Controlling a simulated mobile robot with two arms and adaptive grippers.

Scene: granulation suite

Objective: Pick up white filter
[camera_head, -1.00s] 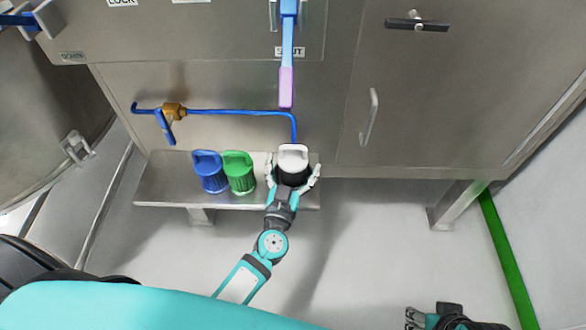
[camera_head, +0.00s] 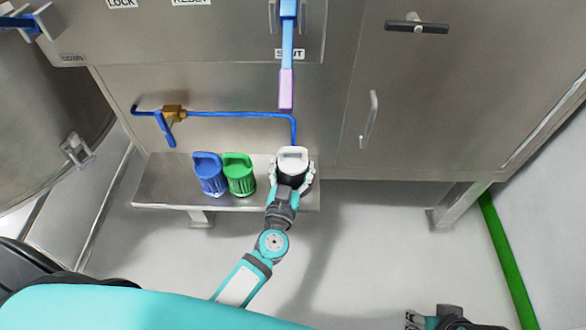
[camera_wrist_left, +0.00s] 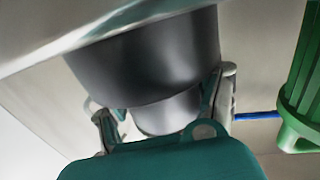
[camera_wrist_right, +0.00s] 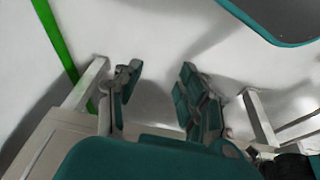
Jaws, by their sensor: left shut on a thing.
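The white filter (camera_head: 292,158), with a white handled top and a darker lower part, stands at the right end of the metal shelf (camera_head: 165,188) in the head view. My left gripper (camera_head: 291,176) is shut on it, with fingers at both sides. In the left wrist view a grey rounded body (camera_wrist_left: 150,60) fills the space between the fingers; the shelf partly frames it. My right gripper (camera_wrist_right: 155,95) is empty, its fingers apart, and shows only partly at the bottom right of the head view.
A green filter (camera_head: 239,174) and a blue filter (camera_head: 209,174) stand close to the left on the shelf. A blue pipe (camera_head: 235,112) with a brass valve (camera_head: 173,112) runs along the cabinet behind. The floor (camera_head: 370,250) at right is clear.

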